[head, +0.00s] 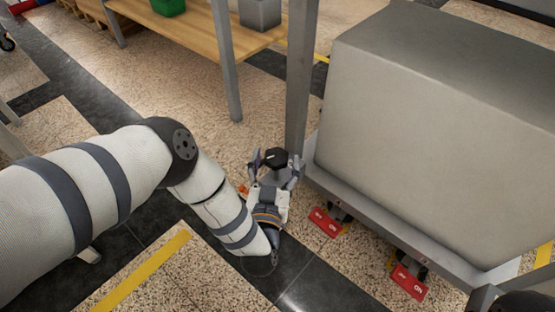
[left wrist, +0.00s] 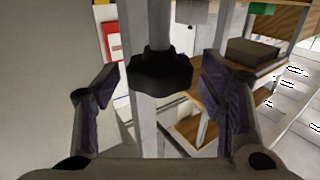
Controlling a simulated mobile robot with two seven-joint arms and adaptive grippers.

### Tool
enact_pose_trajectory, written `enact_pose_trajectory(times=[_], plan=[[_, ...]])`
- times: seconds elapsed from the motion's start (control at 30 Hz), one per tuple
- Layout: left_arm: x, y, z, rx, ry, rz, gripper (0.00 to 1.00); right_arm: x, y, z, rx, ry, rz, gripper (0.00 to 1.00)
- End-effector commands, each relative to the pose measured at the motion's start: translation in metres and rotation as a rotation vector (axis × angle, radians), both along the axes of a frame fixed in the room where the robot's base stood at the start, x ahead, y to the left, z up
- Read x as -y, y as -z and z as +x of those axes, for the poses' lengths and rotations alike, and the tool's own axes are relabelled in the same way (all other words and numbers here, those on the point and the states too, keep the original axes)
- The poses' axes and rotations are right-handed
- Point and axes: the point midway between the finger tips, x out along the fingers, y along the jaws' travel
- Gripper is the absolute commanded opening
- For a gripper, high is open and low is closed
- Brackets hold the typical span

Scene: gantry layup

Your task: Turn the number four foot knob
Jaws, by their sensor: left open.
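A black lobed foot knob (head: 275,158) sits low beside the grey upright post. It also shows in the left wrist view (left wrist: 160,73), on a grey stem with the post behind it. My left gripper (head: 275,166) reaches down to it with its fingers open. In the left wrist view my left gripper (left wrist: 160,87) has one dark pad on each side of the knob, with a visible gap on both sides. The knob's number cannot be read. My right gripper is not clearly seen.
The grey post (head: 300,80) rises right behind the knob. A large grey box-shaped body (head: 420,130) on a frame stands close on the right, with red tags (head: 325,222) at its feet. A wooden bench (head: 190,25) with a green bin (head: 168,6) stands behind.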

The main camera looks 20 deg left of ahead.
Motion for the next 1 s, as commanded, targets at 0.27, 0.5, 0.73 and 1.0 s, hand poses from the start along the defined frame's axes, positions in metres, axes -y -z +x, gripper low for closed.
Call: enact_pose_trajectory(times=[0.27,0.5,0.73,1.0], plan=[[-0.004,0.000,0.017,0.000,0.001,0.000,0.65,0.000,0.003,-0.003,-0.013,-0.001,0.000,0.00],[-0.004,-0.001,0.017,0.001,0.001,0.000,0.42,0.000,0.003,-0.003,-0.012,-0.001,0.000,0.00],[-0.004,-0.001,0.017,0.001,0.002,0.000,0.16,0.000,0.003,-0.003,-0.012,-0.001,-0.001,0.00],[-0.004,-0.002,0.017,0.003,0.052,0.002,0.16,0.000,0.000,-0.001,-0.004,-0.001,-0.001,0.00]])
